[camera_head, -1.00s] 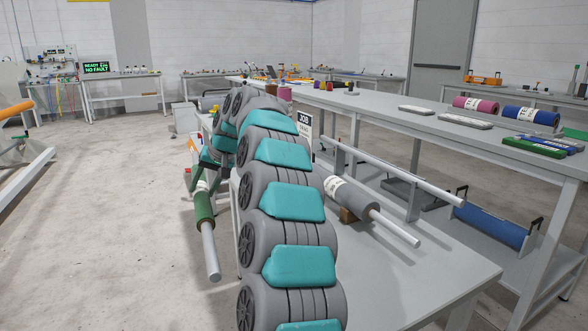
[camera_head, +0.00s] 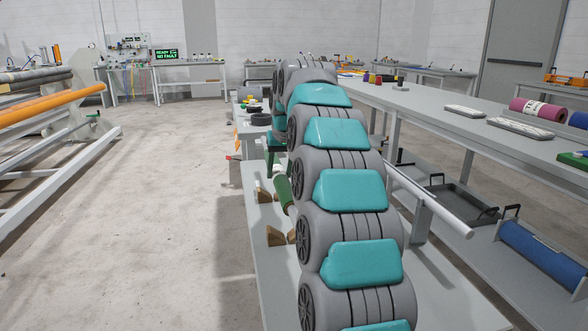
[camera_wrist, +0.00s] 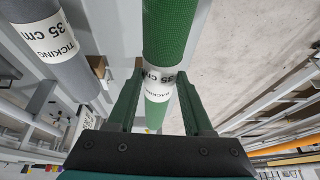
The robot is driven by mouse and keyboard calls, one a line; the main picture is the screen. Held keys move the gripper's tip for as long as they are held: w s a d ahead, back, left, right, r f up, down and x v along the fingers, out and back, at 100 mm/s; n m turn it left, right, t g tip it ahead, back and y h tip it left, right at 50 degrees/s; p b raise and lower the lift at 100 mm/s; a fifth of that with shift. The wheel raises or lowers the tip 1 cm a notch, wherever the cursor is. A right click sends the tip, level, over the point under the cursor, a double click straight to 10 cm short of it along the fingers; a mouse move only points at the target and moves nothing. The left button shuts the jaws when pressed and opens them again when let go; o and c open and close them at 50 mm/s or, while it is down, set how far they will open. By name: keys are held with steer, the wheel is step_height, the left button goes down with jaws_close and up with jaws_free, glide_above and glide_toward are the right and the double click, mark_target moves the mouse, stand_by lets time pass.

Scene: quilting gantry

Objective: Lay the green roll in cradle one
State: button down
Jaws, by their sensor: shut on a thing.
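The green roll (camera_wrist: 168,35) carries a white label and sits between my gripper's (camera_wrist: 160,75) green fingers, which are shut on it at the label. In the head view a short piece of the green roll (camera_head: 283,193) shows left of my arm, over the low grey table (camera_head: 262,262). My arm hides the rest and most of the gripper. Wooden cradle blocks (camera_head: 275,236) stand on that table near the roll, with another block (camera_head: 262,195) farther back. I cannot tell whether the roll touches them, or which cradle is number one.
A grey roll labelled TICKING 35 cm (camera_wrist: 48,38) lies left of the green roll in the wrist view. The long bench (camera_head: 440,122) and a blue roll (camera_head: 540,257) are at right. A rack with an orange roll (camera_head: 50,105) stands far left. Floor between is clear.

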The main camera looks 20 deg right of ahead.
mark_target(284, 177)
steer(key=shift+a+r, duration=0.1)
stand_by(0.4)
steer(key=shift+f+b, duration=2.25)
steer(key=shift+f, duration=2.5)
steer(key=shift+c, duration=1.1)
jaws_free()
steer(key=v, duration=0.7)
steer(key=shift+s+r, duration=0.2)
steer(key=shift+r, duration=0.15)
